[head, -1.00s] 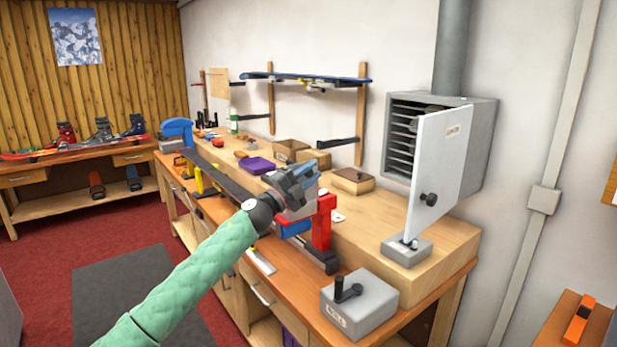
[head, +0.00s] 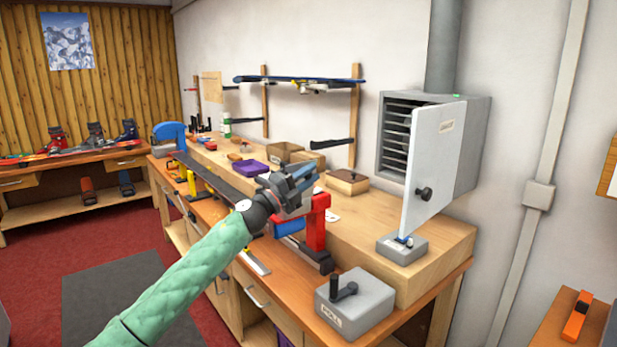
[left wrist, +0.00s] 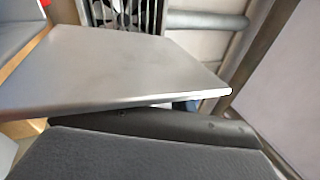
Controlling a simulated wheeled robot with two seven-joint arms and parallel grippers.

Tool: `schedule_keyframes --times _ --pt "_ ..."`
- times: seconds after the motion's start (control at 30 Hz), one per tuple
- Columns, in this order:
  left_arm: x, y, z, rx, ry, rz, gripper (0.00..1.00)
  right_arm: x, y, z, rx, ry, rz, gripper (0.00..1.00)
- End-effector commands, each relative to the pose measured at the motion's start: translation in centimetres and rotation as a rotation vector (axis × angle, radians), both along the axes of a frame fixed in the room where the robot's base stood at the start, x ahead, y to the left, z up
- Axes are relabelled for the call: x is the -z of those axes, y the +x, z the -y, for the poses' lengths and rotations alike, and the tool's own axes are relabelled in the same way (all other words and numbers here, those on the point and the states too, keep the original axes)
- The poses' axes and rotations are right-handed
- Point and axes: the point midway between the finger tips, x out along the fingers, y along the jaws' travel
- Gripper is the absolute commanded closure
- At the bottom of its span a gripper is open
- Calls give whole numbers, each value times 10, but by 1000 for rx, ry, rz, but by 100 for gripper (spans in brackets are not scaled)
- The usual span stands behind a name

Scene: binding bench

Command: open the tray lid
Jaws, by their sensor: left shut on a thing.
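My left gripper (head: 294,190) is above the bench, beside and slightly over the red clamp stand (head: 316,225). It is shut on a flat grey thing (left wrist: 130,70), which fills much of the left wrist view; I cannot tell what it is. A dark padded surface (left wrist: 150,158) lies below it there. A purple shallow tray (head: 253,167) lies farther left. I cannot tell which thing is the tray lid. My right gripper is not in view.
A grey box (head: 355,310) with a black handle stands at the bench's front right. A slatted cabinet (head: 400,130) hangs on the wall, its white door (head: 433,165) open. A long dark ski (head: 215,180) lies along the bench. The floor at left is clear.

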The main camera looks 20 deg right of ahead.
Motion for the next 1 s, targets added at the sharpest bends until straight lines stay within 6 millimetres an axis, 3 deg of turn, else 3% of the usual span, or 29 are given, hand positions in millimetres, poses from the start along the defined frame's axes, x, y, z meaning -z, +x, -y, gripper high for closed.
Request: schedule_keyframes --times 0.07,0.1,0.17,0.57,1.0 --pt "1 0 0 -1 0 -2 100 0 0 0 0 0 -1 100" --pt "1 0 0 -1 0 -2 68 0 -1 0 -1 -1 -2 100" --pt "1 0 0 -1 0 -2 56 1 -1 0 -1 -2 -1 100" --pt "4 -1 -6 -1 1 -1 55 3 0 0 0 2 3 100" --pt "28 -17 -60 -2 0 -2 55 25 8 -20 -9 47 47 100"
